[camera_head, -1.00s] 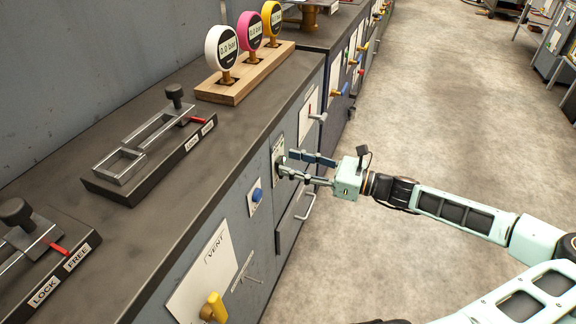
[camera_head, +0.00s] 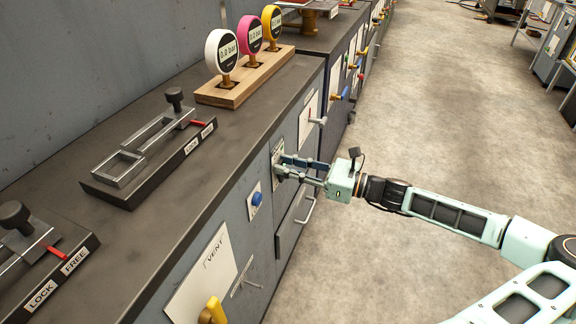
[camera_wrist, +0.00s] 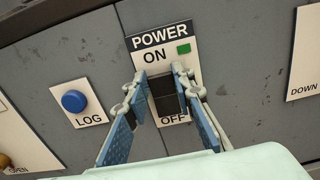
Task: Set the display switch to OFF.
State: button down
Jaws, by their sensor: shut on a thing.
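The power switch (camera_wrist: 164,97) is a dark rocker on a white plate marked POWER (camera_wrist: 160,42), with ON above and OFF below it. In the head view my gripper (camera_head: 282,167) reaches the cabinet front from the right and covers most of the plate (camera_head: 278,152).
A blue LOG button (camera_wrist: 74,101) is left of the plate; a DOWN panel (camera_wrist: 306,60) is right. A drawer handle (camera_head: 305,211) sticks out below my gripper. Round gauges, including a white one (camera_head: 222,51) reading 0.0 bar, stand on the worktop.

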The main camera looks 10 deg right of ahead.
jog(key=shift+s+d+f+t+y+b, duration=0.15)
jog(key=shift+f+t+y, duration=0.15)
jog(key=shift+t+y, duration=0.4)
jog(key=shift+s+d+f+t+y+b, duration=0.15)
jog(key=shift+f+t+y, duration=0.2)
jog(key=shift+y, duration=0.65)
jog(key=shift+w+r, duration=0.1)
jog(key=c, duration=1.6)
grip_release()
jog(key=shift+d, duration=0.1)
jog(key=v, duration=1.2)
